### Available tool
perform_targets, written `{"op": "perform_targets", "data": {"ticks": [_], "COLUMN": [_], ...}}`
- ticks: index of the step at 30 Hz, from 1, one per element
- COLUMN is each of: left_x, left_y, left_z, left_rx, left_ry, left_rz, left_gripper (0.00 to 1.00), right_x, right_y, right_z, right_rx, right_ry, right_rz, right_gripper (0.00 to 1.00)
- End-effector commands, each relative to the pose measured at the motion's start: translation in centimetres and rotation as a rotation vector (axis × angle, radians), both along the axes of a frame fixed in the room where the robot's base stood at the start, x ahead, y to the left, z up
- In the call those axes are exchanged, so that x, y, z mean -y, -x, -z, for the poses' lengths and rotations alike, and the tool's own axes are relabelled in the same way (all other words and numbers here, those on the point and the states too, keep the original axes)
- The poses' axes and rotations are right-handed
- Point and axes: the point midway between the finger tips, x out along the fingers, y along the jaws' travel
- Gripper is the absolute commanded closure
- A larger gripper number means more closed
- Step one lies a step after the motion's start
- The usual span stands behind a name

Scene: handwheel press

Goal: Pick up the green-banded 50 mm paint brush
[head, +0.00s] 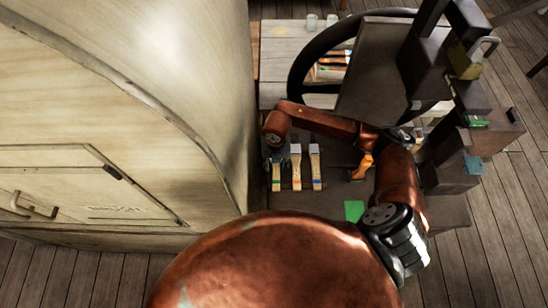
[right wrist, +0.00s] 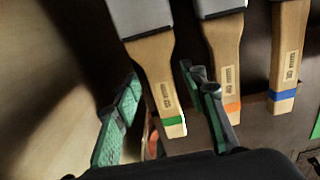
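The green-banded paint brush (head: 277,176) is the leftmost of three brushes side by side on the dark press bed in the head view. In the right wrist view its light wooden handle (right wrist: 160,85) has a green band near the lower end. My right gripper (head: 275,150) is over this brush in the head view, partly hidden by my arm. In the right wrist view the green-padded fingers of the right gripper (right wrist: 160,102) are apart, one on each side of the handle, with gaps visible. My left gripper is not in view.
An orange-banded brush (right wrist: 225,75) lies close to the right finger, and a blue-banded brush (right wrist: 287,60) lies further right. A pale wooden cabinet (head: 110,110) stands close on the left. The large handwheel (head: 302,75) and dark press parts stand behind and right.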

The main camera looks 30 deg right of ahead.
Motion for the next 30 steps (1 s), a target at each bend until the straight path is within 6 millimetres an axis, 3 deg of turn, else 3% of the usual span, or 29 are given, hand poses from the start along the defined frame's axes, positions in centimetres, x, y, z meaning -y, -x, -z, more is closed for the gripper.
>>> {"op": "perform_targets", "data": {"ticks": [7,16,30], "left_x": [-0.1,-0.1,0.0], "left_y": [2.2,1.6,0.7], "left_z": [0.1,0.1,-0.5], "left_rx": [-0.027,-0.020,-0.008], "left_ry": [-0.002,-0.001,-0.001], "left_rz": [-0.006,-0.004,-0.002], "left_gripper": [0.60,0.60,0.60], "right_x": [0.0,-0.1,-0.1], "right_y": [0.0,0.0,-0.1], "right_z": [0.0,0.0,-0.7], "right_rx": [0.000,0.000,0.001], "right_ry": [0.000,0.000,0.000], "right_rz": [-0.001,-0.001,-0.002], "right_gripper": [0.79,1.00,1.00]}}
